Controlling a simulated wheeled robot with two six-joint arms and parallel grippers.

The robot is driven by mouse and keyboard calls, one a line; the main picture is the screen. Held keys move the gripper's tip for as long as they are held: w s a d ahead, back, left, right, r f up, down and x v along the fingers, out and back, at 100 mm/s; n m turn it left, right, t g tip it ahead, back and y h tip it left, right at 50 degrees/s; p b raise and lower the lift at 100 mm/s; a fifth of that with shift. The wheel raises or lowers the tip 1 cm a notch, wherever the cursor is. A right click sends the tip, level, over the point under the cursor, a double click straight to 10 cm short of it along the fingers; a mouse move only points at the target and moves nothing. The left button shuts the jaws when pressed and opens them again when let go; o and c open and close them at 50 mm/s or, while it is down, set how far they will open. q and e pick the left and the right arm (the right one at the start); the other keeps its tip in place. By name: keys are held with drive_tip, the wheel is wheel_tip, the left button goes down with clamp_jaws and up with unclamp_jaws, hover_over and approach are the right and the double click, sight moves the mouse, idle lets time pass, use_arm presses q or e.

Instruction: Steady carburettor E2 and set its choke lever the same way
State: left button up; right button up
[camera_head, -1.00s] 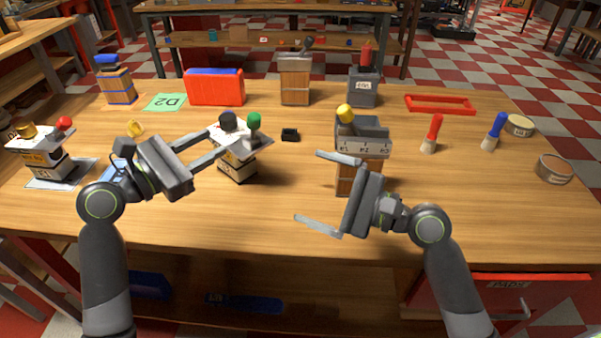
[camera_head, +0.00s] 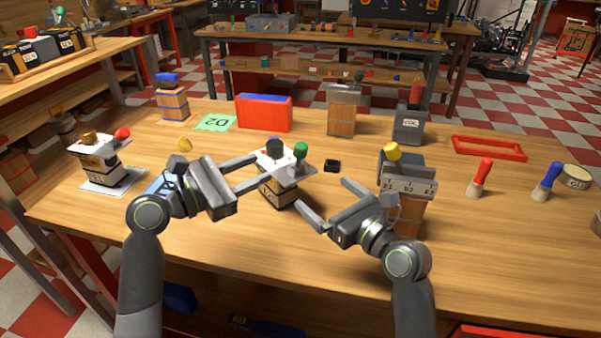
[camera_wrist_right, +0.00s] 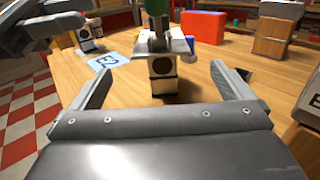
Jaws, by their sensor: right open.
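A carburettor (camera_head: 275,188) with a white-and-black body, dark top knob and green ball (camera_head: 300,150) stands mid-table; its small label is unreadable. In the right wrist view the carburettor (camera_wrist_right: 163,68) stands ahead, between the finger lines, green ball towards me. A blue card marked E2 (camera_wrist_right: 103,62) lies left of it there. My left gripper (camera_head: 261,170) has its fingers apart at the carburettor's left side; contact is unclear. My right gripper (camera_head: 322,192) is open and empty, to the carburettor's right and nearer me. I cannot make out which part is the choke lever.
Another carburettor (camera_head: 98,165) with a brass knob and red ball stands at far left on a pale card. A grey, yellow-knobbed fixture (camera_head: 410,186) on a wooden block stands close behind my right gripper.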

sight(283, 180)
drive_tip(key=x, duration=1.4)
drive_tip(key=shift+c, duration=0.4)
drive_tip(key=c, duration=0.9)
drive_tip(key=shift+c, duration=0.2)
